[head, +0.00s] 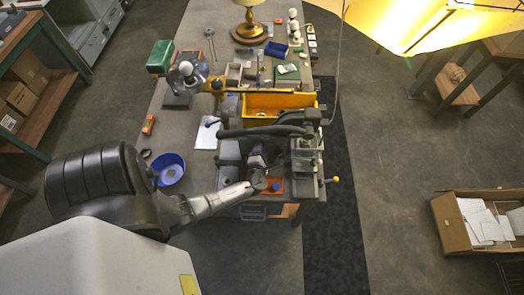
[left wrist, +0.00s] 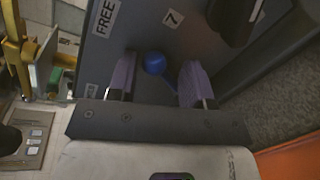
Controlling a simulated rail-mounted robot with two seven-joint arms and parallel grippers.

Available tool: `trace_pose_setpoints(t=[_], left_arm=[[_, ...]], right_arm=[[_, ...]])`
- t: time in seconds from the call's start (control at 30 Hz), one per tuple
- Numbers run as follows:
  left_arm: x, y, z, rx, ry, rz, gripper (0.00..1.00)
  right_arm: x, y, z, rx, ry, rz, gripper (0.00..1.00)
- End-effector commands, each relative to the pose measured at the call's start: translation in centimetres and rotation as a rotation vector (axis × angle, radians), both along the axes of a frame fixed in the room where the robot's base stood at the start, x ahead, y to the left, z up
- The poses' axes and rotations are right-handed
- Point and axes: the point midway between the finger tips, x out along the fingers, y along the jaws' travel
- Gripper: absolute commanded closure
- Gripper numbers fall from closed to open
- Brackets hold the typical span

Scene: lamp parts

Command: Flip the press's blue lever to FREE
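The press's blue lever (left wrist: 154,63) shows in the left wrist view as a round blue knob on a short stem, in front of a dark grey panel (left wrist: 205,60). The panel has a white FREE label (left wrist: 105,18) at upper left and a 7 label (left wrist: 172,19). My left gripper (left wrist: 157,80) is open, with one finger on each side of the knob; visible gaps separate the knob from both fingers. The stem runs down toward the right finger; whether they touch is unclear. In the head view my left gripper (head: 258,180) is low at the press (head: 303,150). My right gripper is not in view.
The workbench (head: 225,60) holds a yellow bin (head: 280,103) behind the press and a blue bowl (head: 169,168) at left. A brass lamp (head: 250,30) stands at the far end. A lit shade (head: 425,22) hangs at upper right. Open floor lies right of the bench.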

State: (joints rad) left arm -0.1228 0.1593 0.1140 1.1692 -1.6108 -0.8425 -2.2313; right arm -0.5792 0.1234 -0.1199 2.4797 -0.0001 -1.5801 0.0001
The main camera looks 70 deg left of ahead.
Motion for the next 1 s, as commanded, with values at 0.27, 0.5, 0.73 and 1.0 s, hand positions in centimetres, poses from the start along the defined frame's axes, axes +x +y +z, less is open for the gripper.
trace_pose_setpoints(t=[0.27, 0.5, 0.73, 1.0], left_arm=[[0.0, -0.3, 0.1, -0.001, -0.004, -0.002, 0.54], [-1.7, -3.0, 0.6, -0.004, -0.005, -0.002, 0.54], [-4.2, -6.9, 1.3, -0.003, -0.003, -0.001, 0.54], [-6.4, -10.2, 1.9, -0.002, -0.001, 0.001, 0.54]], right_arm=[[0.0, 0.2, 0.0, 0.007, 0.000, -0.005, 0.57], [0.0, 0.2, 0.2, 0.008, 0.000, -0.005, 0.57], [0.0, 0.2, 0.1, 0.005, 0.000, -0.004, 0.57], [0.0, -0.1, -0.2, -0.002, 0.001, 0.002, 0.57]])
